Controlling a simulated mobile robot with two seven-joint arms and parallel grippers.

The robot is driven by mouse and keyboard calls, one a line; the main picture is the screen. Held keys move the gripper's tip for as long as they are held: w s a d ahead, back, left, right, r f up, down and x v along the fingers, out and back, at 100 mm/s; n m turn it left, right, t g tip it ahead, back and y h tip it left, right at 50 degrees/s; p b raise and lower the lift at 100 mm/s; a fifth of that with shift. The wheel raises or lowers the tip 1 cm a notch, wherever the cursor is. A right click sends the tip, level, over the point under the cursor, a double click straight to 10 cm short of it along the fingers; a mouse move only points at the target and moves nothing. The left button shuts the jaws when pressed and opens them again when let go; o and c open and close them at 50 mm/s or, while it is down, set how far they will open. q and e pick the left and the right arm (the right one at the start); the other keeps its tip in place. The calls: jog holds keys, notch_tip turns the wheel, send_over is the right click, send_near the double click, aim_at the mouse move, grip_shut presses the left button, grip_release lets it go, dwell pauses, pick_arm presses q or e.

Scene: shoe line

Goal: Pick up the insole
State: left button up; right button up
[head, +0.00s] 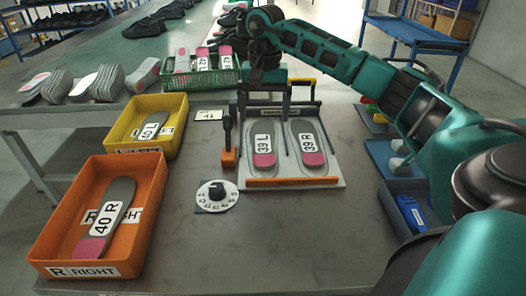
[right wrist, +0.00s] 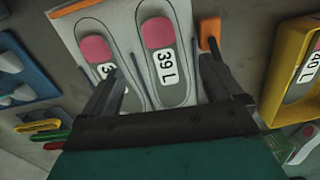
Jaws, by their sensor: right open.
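My right gripper (head: 266,102) is open and empty, above the far end of a grey board (head: 290,183). The board holds two grey insoles with pink heels: 39 L (head: 263,143) on the left and 39 R (head: 307,141) on the right. In the right wrist view the open fingers (right wrist: 160,80) frame the 39 L insole (right wrist: 166,50), and the left finger overlaps the 39 R insole (right wrist: 97,48). I cannot tell the finger height above them. My left gripper is out of view.
An orange RIGHT tray (head: 150,225) holds a 40 R insole (head: 108,215). A yellow LEFT tray (head: 178,140) holds another insole. A green basket (head: 190,85) with insoles stands behind. A dial (head: 215,196) and an orange-based post (head: 229,158) sit left of the board. Bare table lies in front.

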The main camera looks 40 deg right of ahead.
jog(key=b, duration=0.1)
send_over(264, 157)
jog(key=f, duration=0.6)
jog(key=shift+d+f, duration=0.25)
jog(key=shift+f, duration=0.05)
jog(key=f, duration=0.1)
jog(key=f+b, duration=0.1)
jog(key=f, duration=0.3)
jog(key=shift+a+f, duration=0.1)
jog(key=shift+a, duration=0.2)
jog(key=shift+f+b, duration=0.3)
jog(key=shift+f, duration=0.1)
jog(key=shift+c, duration=0.2)
jog(key=c, duration=1.1)
